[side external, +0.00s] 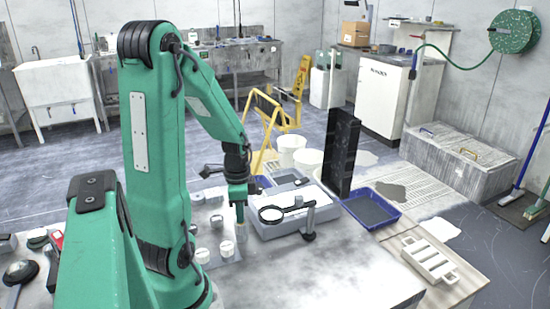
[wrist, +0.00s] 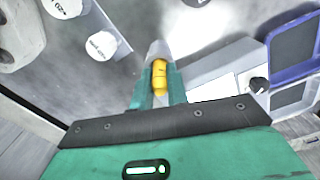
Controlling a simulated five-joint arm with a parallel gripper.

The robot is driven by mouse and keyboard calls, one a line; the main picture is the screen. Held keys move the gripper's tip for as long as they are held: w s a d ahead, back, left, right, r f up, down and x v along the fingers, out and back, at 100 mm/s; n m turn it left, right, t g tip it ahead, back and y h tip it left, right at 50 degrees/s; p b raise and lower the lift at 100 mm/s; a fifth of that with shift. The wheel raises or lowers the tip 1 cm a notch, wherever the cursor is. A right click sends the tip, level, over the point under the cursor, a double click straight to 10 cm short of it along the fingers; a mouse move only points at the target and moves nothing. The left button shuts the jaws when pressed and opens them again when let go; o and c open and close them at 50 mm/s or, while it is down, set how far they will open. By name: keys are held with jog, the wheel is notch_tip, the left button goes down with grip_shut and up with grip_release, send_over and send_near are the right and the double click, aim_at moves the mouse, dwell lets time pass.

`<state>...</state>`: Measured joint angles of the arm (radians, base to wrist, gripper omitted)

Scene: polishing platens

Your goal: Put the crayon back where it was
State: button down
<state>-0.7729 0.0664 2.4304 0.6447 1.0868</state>
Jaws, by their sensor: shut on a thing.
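The crayon (wrist: 159,78) shows as a short yellow piece between the two green fingers of my gripper (wrist: 160,66) in the wrist view. My gripper is shut on it. A pale grey cylinder (wrist: 158,49) shows just beyond the fingertips, in line with the crayon; I cannot tell whether the crayon is inside it or only above it. In the side external view my gripper (side external: 240,208) points down over the bench, with the pale cylinder (side external: 241,232) directly under the fingers. The crayon is hidden by the fingers there.
White-topped jars (side external: 203,256) stand left of my gripper, and a labelled one shows in the wrist view (wrist: 101,46). Farther right are a blue tray (side external: 371,210) and a cream rack (side external: 430,260). The front bench is clear.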

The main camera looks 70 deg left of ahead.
jog(key=shift+f, duration=0.1)
jog(key=c, duration=1.4)
grip_release()
jog(key=shift+o, duration=0.2)
notch_tip(320, 180, up, 12)
